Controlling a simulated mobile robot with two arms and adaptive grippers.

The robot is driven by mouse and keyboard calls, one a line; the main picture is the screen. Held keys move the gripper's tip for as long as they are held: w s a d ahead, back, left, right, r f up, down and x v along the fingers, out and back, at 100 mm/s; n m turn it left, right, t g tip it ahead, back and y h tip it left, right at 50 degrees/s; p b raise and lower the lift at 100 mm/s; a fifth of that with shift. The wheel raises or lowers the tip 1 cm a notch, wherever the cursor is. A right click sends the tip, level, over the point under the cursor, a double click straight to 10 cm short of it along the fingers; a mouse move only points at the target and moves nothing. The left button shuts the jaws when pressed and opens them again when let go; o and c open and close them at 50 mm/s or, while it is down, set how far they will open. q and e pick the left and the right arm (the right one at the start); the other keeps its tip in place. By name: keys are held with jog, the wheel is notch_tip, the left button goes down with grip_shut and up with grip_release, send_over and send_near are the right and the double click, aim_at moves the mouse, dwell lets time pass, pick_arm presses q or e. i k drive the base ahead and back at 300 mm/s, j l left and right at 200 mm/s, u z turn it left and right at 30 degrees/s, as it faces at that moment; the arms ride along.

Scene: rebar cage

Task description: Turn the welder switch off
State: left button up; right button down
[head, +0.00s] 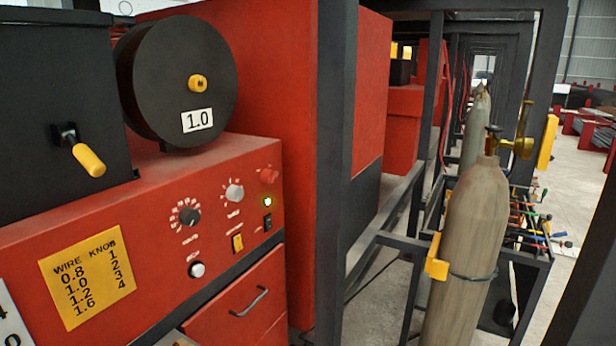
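The red welder (130,215) fills the left of the head view, with its control panel facing me. A small black rocker switch (267,222) sits at the right end of the panel, just below a lit green lamp (267,202). A yellow switch (238,243) sits lower and to its left. No label I can read marks either one as the power switch, and the rocker's tilt is too small to tell. Neither of my grippers shows in the head view, and nothing touches the panel.
The panel also has a black dial (189,216), a grey knob (234,192) and a red knob (269,175). A wire spool (178,80) stands on top. A dark post (337,130) rises just right of the welder. A gas cylinder (468,240) stands farther right.

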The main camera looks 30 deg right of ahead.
aim_at(268, 176)
jog(key=z, duration=0.85)
